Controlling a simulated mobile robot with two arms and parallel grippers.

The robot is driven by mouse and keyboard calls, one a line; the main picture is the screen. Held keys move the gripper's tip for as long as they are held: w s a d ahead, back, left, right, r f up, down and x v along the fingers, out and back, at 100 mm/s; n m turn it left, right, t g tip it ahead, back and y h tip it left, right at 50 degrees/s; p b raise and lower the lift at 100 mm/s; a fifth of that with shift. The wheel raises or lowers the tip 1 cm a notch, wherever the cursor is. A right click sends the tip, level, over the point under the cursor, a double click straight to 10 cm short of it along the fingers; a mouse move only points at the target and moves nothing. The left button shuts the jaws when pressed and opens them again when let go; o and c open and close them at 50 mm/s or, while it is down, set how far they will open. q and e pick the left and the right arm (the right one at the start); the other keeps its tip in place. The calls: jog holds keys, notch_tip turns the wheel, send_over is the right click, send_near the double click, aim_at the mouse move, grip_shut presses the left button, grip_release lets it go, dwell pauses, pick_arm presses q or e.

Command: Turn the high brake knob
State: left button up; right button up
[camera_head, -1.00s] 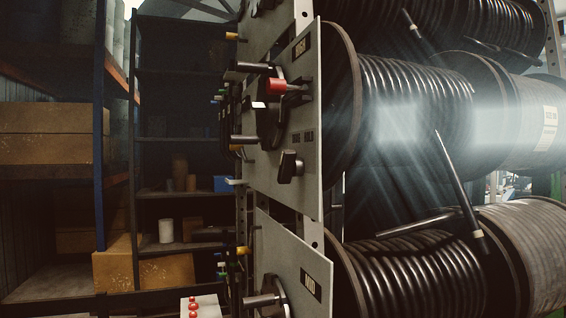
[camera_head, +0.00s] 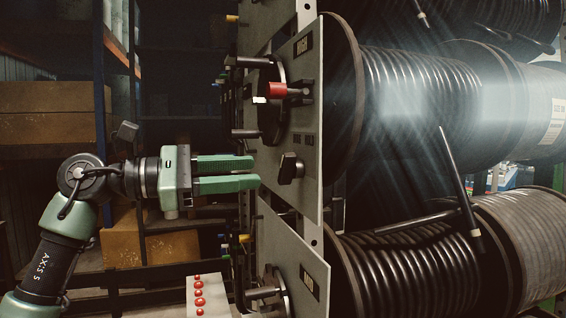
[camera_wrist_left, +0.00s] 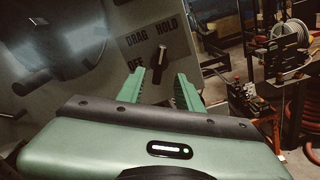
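The high brake knob (camera_head: 289,168) is a small black lever knob low on the grey panel (camera_head: 308,120) marked HIGH. In the left wrist view the knob (camera_wrist_left: 160,58) stands near upright, with DRAG and HOLD lettered above it and OFF at its lower left. My left gripper (camera_head: 257,172) points at the panel from the left, level with the knob. Its green fingers are open with nothing between them. In the left wrist view the knob appears between and just beyond the fingertips (camera_wrist_left: 160,78); they look apart from it. My right gripper is not in view.
Hose reels (camera_head: 420,100) fill the right side. A box with red buttons (camera_head: 198,295) stands below my arm.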

aim_at(280, 170)
pick_arm(q)
jog(key=p+x, duration=0.2)
jog(key=x, duration=0.5)
jog(key=shift+r+p, duration=0.1)
jog(key=shift+p, duration=0.3)
jog(key=shift+w+d, duration=0.15)
jog(key=shift+d, duration=0.15)
grip_shut()
